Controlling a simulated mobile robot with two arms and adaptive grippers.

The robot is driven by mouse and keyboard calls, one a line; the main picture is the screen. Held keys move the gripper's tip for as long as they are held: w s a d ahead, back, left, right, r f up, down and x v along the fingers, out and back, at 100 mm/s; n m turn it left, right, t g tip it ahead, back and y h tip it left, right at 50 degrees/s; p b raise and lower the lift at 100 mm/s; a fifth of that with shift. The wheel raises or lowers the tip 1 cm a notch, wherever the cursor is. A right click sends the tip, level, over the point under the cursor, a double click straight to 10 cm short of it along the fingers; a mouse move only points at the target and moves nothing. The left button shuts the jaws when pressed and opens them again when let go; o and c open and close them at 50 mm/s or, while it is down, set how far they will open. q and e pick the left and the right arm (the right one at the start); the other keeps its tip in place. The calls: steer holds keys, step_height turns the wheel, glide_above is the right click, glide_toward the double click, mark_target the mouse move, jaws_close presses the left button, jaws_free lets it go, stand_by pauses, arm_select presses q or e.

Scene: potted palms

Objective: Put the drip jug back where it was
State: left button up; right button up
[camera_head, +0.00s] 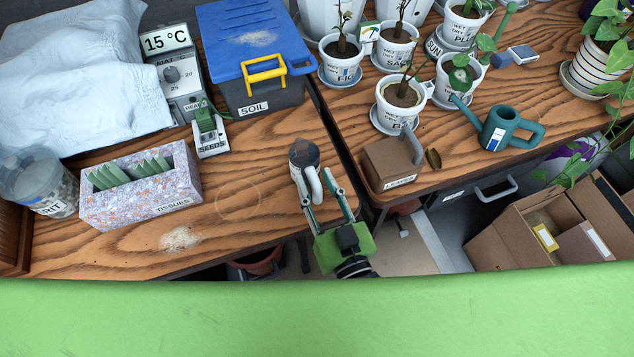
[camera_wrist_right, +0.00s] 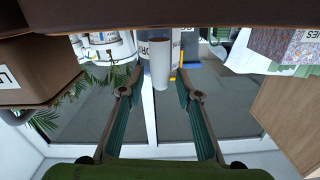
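The drip jug (camera_head: 303,153) is a small grey jug with a dark inside and a white handle. It stands on the left wooden table, near its right end. My right gripper (camera_head: 318,187) is at the table's front edge with its fingers on either side of the handle. In the right wrist view, which is upside down, the open fingers (camera_wrist_right: 159,76) show gaps to the pale handle (camera_wrist_right: 160,62). The jug's label (camera_wrist_right: 148,48) is partly hidden there. A faint round ring (camera_head: 238,200) marks the tabletop left of the jug. My left gripper is not in view.
A speckled tissue box (camera_head: 140,190) stands left of the ring, with spilled grit (camera_head: 180,239) before it. A blue-lidded soil bin (camera_head: 252,85) stands behind. Across a gap, the right table holds a brown box (camera_head: 392,163), a teal watering can (camera_head: 500,130) and potted plants. Tabletop around the ring is clear.

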steer(key=shift+r, duration=0.2)
steer(key=p+v, duration=0.3)
steer(key=v, duration=0.9)
